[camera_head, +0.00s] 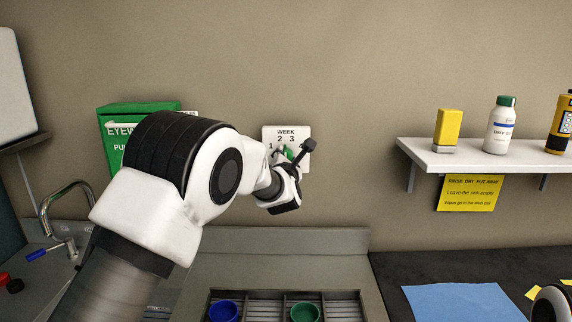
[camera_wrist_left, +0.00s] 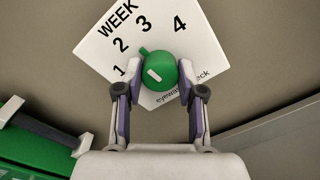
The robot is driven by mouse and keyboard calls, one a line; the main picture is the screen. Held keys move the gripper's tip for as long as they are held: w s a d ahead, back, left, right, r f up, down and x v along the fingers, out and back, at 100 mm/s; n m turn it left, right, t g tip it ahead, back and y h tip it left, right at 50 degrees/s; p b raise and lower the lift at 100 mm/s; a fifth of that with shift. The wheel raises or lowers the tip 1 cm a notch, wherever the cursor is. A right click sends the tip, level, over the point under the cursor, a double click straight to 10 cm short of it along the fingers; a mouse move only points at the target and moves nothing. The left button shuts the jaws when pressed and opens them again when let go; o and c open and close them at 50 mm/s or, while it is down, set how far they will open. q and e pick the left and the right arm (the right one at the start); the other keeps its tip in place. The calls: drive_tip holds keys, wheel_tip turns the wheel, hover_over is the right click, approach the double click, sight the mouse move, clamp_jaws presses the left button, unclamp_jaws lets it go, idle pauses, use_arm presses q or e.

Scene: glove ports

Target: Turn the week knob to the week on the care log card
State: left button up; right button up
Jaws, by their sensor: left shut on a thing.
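The week dial plate (camera_head: 302,132) is white, on the back wall, with WEEK and numbers 1 to 3 showing in the head view. The left wrist view shows the plate (camera_wrist_left: 186,42) tilted, with numbers 1 to 4. The green week knob (camera_wrist_left: 160,66) is between the fingers of my left gripper (camera_wrist_left: 160,90), which is shut on it. The knob's small green nub lies between 2 and 3. In the head view, my left gripper (camera_head: 290,166) partly covers the knob (camera_head: 290,153). I cannot make out a care log card.
A green eyewash box (camera_head: 135,108) hangs left of the plate; a white card (camera_head: 189,114) beside it is mostly hidden by my arm. A shelf (camera_head: 470,158) with bottles is at right, above a yellow note (camera_head: 469,193). Blue (camera_head: 223,311) and green (camera_head: 305,312) cups stand below.

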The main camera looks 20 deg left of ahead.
use_arm(q)
drive_tip(key=shift+m+b, duration=0.8)
drive_tip(key=shift+m, duration=1.5)
drive_tip(key=shift+r, duration=0.1)
drive_tip(key=o, duration=1.1)
drive_tip(key=shift+o, duration=0.2)
drive_tip(key=shift+w+a, duration=0.1)
drive_tip(key=shift+w, duration=0.05)
drive_tip(key=v, duration=1.2)
